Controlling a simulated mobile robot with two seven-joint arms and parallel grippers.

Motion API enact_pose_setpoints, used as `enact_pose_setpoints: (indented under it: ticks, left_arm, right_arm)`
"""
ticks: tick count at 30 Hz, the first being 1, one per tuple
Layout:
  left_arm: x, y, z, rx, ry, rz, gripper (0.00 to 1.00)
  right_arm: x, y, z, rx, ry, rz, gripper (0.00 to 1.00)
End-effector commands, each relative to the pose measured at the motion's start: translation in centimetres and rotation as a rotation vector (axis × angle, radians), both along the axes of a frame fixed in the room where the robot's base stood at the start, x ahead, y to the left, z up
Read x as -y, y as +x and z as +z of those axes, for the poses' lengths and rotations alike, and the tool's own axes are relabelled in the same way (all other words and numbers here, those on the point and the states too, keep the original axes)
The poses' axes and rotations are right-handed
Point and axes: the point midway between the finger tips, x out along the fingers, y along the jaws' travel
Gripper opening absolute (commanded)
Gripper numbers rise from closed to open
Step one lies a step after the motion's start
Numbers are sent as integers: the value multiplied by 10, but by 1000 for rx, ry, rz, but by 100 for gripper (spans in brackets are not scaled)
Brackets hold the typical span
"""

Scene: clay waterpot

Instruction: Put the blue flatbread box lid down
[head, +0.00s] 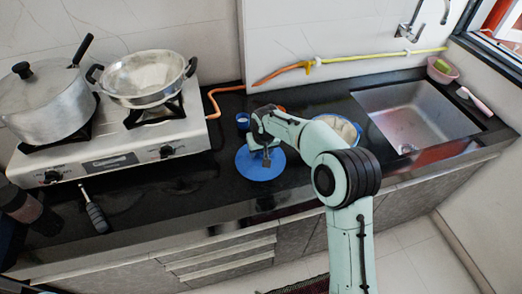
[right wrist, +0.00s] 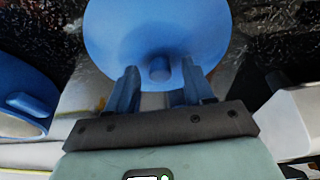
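The blue flatbread box lid (head: 250,172) is a round blue disc on the dark counter in the head view. My right gripper (head: 266,160) is over the lid. In the right wrist view its two fingers (right wrist: 158,82) are apart, with the knob between or just beyond them and a gap on each side. The blue-rimmed open box (head: 358,128) stands to the right, partly behind my right arm; it appears at left in the wrist view (right wrist: 32,122). My left gripper is not in view.
A gas stove (head: 120,160) with a lidded pot (head: 42,100) and a metal pan (head: 145,75) stands at left. A small blue cup (head: 243,120) is behind the lid. The sink (head: 415,115) is at right. A black-handled tool (head: 96,214) lies near the counter's front edge.

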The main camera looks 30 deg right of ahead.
Motion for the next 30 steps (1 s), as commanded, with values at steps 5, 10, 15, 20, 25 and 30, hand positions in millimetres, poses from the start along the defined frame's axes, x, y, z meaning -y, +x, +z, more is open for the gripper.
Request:
enact_pose_setpoints:
  ticks: [5, 10, 15, 20, 25, 30]
  left_arm:
    - [0, 0, 0, 0, 0, 0, 43]
    - [0, 1, 3, 1, 0, 0, 43]
    - [0, 1, 3, 1, 0, -1, 43]
    - [0, 2, 6, 2, 0, 0, 43]
    - [0, 3, 8, 3, 0, 0, 43]
    - [0, 3, 9, 3, 0, 0, 43]
  right_arm:
    - [0, 0, 0, 0, 0, 0, 51]
    - [0, -1, 8, 1, 1, 0, 51]
    - [-2, -8, 36, 5, 1, 1, 51]
    - [-5, -17, 71, 5, 1, 1, 51]
    - [-7, -25, 101, 3, 0, 0, 51]
    - [-8, -30, 116, 0, 1, 1, 51]
